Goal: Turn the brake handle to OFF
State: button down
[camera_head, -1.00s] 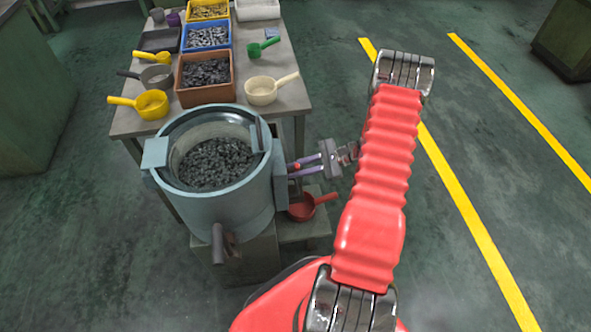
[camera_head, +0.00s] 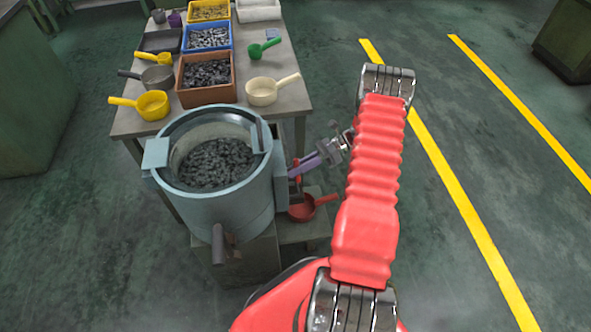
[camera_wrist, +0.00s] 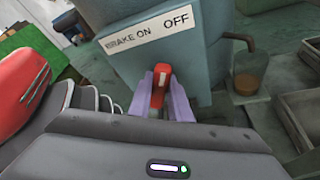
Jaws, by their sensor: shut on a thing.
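The brake handle is a short red lever with a pale mark. In the wrist view the brake handle (camera_wrist: 160,88) points up toward the label (camera_wrist: 150,33) reading BRAKE ON at left and OFF at right. My gripper (camera_wrist: 162,95) is shut on it, one purple finger on each side. In the head view my gripper (camera_head: 305,166) reaches in at the right side of the blue-grey drum machine (camera_head: 228,212). There, a bit of red handle shows by the fingers; the label is out of sight.
The drum holds dark parts. A red scoop (camera_head: 305,209) lies on a low shelf just below my gripper. Behind stands a table (camera_head: 283,105) with bins and several scoops. A pipe (camera_wrist: 240,40) sticks out right of the label. Floor to the right is open.

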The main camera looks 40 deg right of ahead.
jog(key=shift+w+d+m, duration=0.15)
jog(key=shift+w+m, duration=0.15)
jog(key=shift+m, duration=0.1)
dwell(0.3)
jog(key=c, duration=2)
grip_release()
jog(key=o, duration=0.4)
jog(key=shift+s, duration=0.1)
jog(key=shift+c, duration=0.2)
jog(key=v, duration=1.3)
jog(key=shift+d, duration=0.4)
